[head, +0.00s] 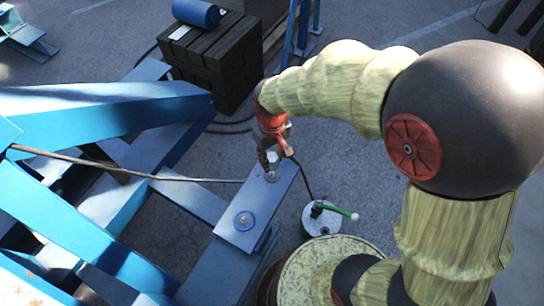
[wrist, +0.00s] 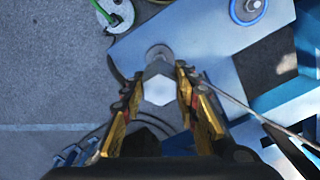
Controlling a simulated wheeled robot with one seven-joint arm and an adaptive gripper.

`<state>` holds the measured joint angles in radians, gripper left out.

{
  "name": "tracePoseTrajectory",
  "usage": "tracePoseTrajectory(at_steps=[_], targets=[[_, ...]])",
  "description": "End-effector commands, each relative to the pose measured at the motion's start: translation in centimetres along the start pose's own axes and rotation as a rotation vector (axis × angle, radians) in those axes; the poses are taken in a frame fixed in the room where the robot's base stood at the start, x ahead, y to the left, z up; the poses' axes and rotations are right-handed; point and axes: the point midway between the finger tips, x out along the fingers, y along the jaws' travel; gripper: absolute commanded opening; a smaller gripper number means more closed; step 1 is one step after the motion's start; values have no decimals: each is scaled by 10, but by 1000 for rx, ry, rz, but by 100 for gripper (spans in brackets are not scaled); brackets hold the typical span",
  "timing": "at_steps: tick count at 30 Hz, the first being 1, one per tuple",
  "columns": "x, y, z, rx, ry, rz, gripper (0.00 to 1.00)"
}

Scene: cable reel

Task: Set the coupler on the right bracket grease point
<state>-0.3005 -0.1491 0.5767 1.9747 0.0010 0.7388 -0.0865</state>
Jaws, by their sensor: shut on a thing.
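My gripper (head: 268,152) points down over the blue-grey bracket plate (head: 262,202). In the wrist view its two fingers (wrist: 158,82) are closed on the sides of a silver hex-ended coupler (wrist: 157,92). The coupler (head: 272,160) is partly hidden by the fingers in the head view. A round grey grease point (wrist: 158,52) on the plate shows just beyond the coupler's end in the wrist view, and under it in the head view (head: 272,176). I cannot tell whether the two touch. A second round fitting with a blue ring (head: 244,221) sits nearer on the plate.
A grease pot with a green handle (head: 323,217) stands right of the plate, and a dark hose runs toward it. A blue steel frame (head: 105,110) fills the left. A dark block stack (head: 215,62) stands behind. A patterned round drum top (head: 315,265) is in front.

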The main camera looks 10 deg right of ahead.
Motion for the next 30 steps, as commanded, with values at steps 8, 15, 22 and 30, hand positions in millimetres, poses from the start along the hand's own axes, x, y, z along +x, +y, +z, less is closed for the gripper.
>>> tracePoseTrajectory(at_steps=[8,15,22,30], targets=[[23,0,0,0,1,0,0],[39,0,0,0,0,0,0],[54,0,0,0,-1,0,0],[58,0,0,0,0,0,0]])
